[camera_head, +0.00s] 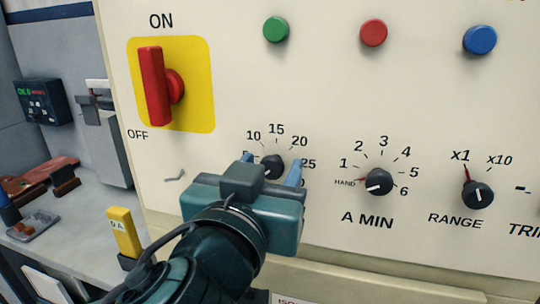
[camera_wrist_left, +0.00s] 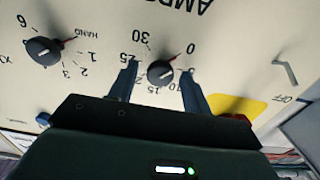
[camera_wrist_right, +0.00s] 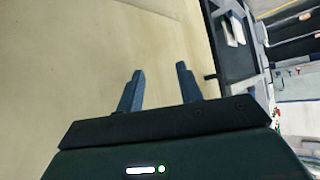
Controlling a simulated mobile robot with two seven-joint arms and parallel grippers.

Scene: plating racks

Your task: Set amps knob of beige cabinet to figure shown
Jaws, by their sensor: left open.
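The black amps knob (camera_head: 272,166) is on the beige cabinet (camera_head: 330,110), with a dial marked 10, 15, 20, 25 showing in the head view. The left wrist view shows this knob (camera_wrist_left: 160,73) upside down, with 0 and 30 also visible and a red mark toward 0. My left gripper (camera_head: 270,168) is open, its blue fingers on either side of the knob, with a gap to each. Its body hides the dial's lower part. A yellow card (camera_head: 123,232) stands left of the cabinet; its small print seems to read "5 A". My right gripper (camera_wrist_right: 159,84) is open and empty.
Nearby are the A MIN knob (camera_head: 379,182), the RANGE knob (camera_head: 477,194) and the red ON/OFF switch (camera_head: 154,86). Green (camera_head: 276,29), red (camera_head: 373,33) and blue (camera_head: 479,40) buttons sit above. A bench (camera_head: 85,215) with tools is left.

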